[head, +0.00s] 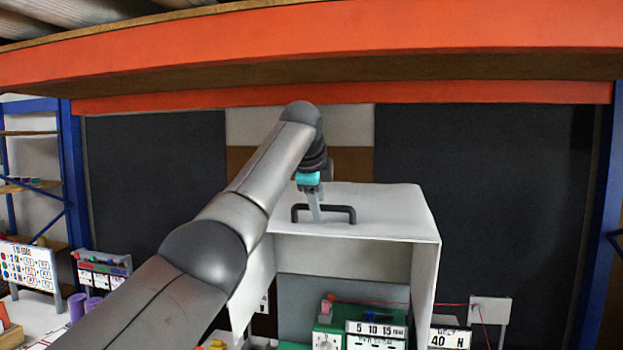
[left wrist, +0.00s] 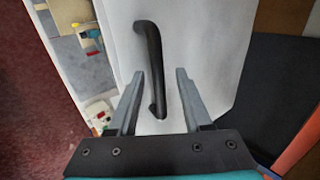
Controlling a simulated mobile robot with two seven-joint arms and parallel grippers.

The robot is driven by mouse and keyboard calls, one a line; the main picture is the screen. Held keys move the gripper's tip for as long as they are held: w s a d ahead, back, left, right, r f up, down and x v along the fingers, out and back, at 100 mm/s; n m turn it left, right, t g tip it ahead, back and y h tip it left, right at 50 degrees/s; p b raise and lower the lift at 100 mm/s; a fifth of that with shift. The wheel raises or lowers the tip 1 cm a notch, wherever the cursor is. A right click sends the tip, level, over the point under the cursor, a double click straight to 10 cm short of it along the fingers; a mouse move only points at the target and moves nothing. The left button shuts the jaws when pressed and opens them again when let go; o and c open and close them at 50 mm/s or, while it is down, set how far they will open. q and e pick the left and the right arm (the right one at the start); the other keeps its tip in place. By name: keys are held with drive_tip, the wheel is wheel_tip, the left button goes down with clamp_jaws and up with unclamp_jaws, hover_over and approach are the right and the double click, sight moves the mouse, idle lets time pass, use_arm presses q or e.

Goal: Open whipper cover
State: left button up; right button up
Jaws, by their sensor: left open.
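The whipper cover (head: 385,200) is a white hood with a flat top panel and a dark bar handle (head: 340,209) on it. Below the top panel, its front shows open onto the machine inside. My left gripper (head: 316,212) reaches down to the handle from above. The white panel (left wrist: 205,35) also shows there behind the fingers. Whether a finger touches the handle cannot be told. My right gripper is not in view.
An orange beam (head: 450,30) spans the top of the head view. Under the cover is a green machine with number cards (head: 375,328). A white sign board (head: 30,265) and purple cylinders (head: 77,306) stand at left. A blue post (head: 592,220) stands at right.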

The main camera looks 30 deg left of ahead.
use_arm(q)
drive_tip(key=b+v, duration=0.2)
drive_tip(key=v, duration=1.1)
drive_tip(key=shift+b, duration=0.35)
drive_tip(key=shift+s+f, duration=0.1)
